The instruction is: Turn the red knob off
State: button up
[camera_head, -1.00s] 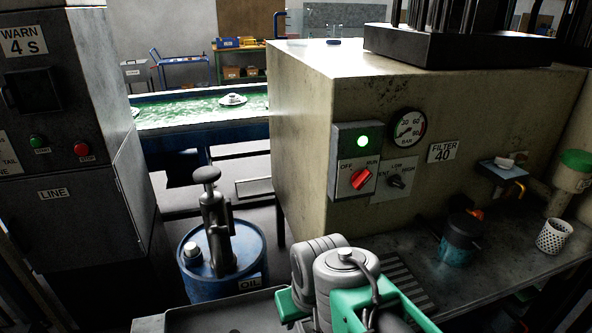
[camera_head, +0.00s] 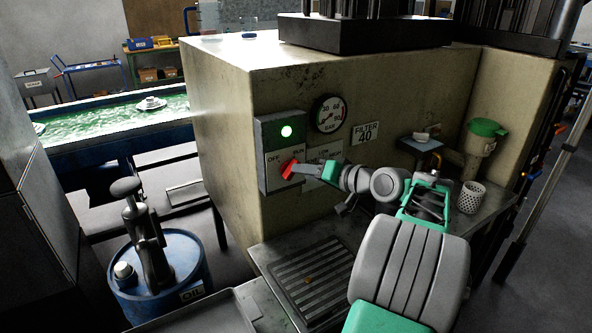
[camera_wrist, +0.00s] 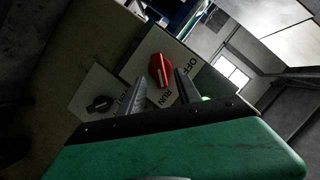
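The red knob (camera_head: 287,170) sits on the OFF/RUN switch plate of a grey box on the cream machine. In the wrist view the red knob (camera_wrist: 161,71) shows between my fingertips, its lower end toward the RUN label. My gripper (camera_head: 297,169) is at the knob, and its fingers partly cover the plate. In the wrist view my gripper (camera_wrist: 160,80) is open, with one finger on each side of the knob. I cannot tell whether the fingers touch it. The green lamp (camera_head: 286,131) above the knob is lit.
A black LOW/HIGH knob (camera_wrist: 99,104) sits beside the red one. A blue oil drum with a pump (camera_head: 160,275) stands at lower left. A perforated cup (camera_head: 470,197) stands on the bench.

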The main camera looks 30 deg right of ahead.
jog(key=x, duration=0.4)
jog(key=shift+w+f, duration=0.1)
jog(key=shift+w, duration=0.15)
jog(key=shift+c, duration=0.4)
grip_shut()
jog(key=shift+d, duration=0.1)
